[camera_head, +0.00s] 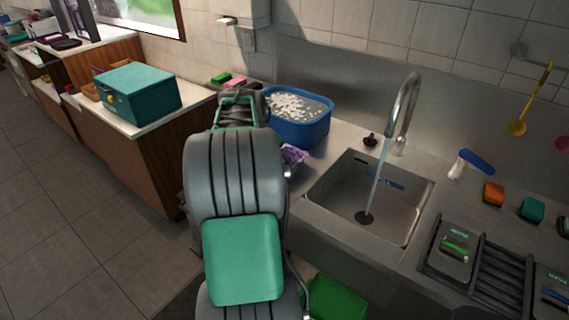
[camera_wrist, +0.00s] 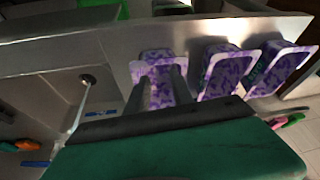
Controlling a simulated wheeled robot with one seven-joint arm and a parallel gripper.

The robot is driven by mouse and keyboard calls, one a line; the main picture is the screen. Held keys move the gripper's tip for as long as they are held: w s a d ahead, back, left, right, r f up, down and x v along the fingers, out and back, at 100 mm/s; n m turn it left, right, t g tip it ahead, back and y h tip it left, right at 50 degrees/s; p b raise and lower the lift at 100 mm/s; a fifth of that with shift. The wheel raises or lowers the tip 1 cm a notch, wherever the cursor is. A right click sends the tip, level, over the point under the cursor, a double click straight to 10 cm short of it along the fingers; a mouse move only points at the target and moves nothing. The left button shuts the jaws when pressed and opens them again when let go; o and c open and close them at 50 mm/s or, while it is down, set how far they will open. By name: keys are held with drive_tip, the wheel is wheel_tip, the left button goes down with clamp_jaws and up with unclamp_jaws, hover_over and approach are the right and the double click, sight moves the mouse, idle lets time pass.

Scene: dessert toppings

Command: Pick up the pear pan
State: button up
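Three purple-patterned pans with pale rims stand in a row on the metal counter in the wrist view: a left one (camera_wrist: 155,60), a middle one (camera_wrist: 228,68) and a right one (camera_wrist: 279,68). I cannot tell from labels which is the pear pan. My gripper (camera_wrist: 160,84) has its two dark fingers apart, reaching over the left pan, whose purple body shows between them. Contact is not clear. In the head view my arm hides the gripper and most of the pans; only a bit of a purple pan (camera_head: 294,156) shows beside it.
A sink (camera_head: 372,198) with running water lies to the right of my arm. A blue basin (camera_head: 298,128) stands behind the pans. A teal box (camera_head: 140,92) sits on the left counter. Sponges and a dark rack (camera_head: 490,265) are at the right.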

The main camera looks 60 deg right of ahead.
drive_tip(key=m, duration=0.2)
approach(293, 172)
drive_tip(key=shift+w+d+f+g, duration=0.15)
drive_tip(key=shift+d+f+g, duration=0.15)
drive_tip(key=shift+f, duration=0.05)
drive_tip(key=p+x, duration=0.2)
drive_tip(key=x, duration=0.5)
drive_tip(key=shift+w+d, duration=0.1)
drive_tip(key=shift+d, duration=0.15)
drive_tip(key=shift+c, duration=0.3)
clamp_jaws()
